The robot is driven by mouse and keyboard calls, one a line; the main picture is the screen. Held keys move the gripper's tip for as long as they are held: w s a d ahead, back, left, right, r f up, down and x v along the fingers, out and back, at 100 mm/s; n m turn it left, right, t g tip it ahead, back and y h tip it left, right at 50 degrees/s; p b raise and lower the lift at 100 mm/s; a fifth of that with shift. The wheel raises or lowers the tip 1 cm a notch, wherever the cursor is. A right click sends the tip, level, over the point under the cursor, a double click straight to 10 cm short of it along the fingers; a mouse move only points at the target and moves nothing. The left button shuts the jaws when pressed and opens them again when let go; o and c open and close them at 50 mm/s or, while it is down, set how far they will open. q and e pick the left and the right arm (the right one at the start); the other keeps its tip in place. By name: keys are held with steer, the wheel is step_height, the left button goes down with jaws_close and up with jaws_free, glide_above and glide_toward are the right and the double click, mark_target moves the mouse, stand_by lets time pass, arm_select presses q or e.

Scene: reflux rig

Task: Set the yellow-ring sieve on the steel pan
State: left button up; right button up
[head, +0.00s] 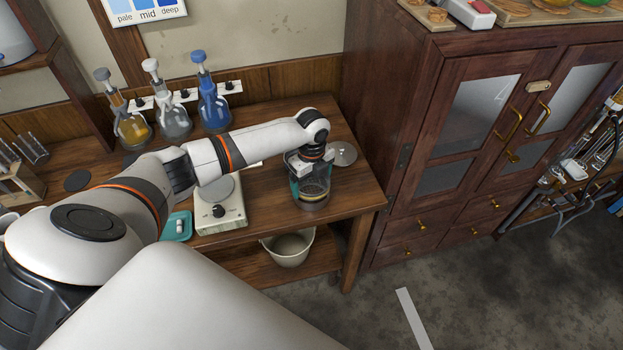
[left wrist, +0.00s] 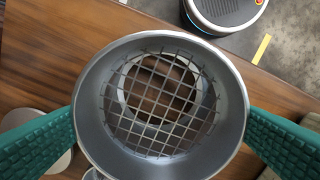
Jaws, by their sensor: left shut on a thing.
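My left gripper (head: 308,172) is shut on the yellow-ring sieve (head: 312,187), at the table's right front. In the left wrist view the sieve (left wrist: 96,110) is a round grey metal cup with a coarse square mesh, and green fingertips grip it from both sides. A yellow band shows on it in the head view. A grey round piece, perhaps the steel pan (head: 312,204), shows directly under it. Through the mesh I see a smaller grey ring with brown inside. I cannot tell whether sieve and lower piece touch. My right gripper is not in view.
A white hotplate-like device (head: 218,213) and a teal tray (head: 177,227) stand to the left. Several bottles (head: 213,105) stand at the back. A dark cabinet (head: 440,150) rises at right.

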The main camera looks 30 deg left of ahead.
mark_target(311, 186)
arm_select(q)
steer(key=shift+s+f, duration=0.15)
steer(key=shift+f, duration=0.35)
stand_by(0.8)
steer(key=o, duration=0.8)
steer(key=shift+c, duration=0.2)
steer(key=shift+f, duration=0.1)
step_height(311, 186, up, 8)
steer(key=p, duration=0.7)
steer(key=shift+f, duration=0.15)
steer(key=shift+r+p, duration=0.3)
steer(key=shift+r, duration=0.45)
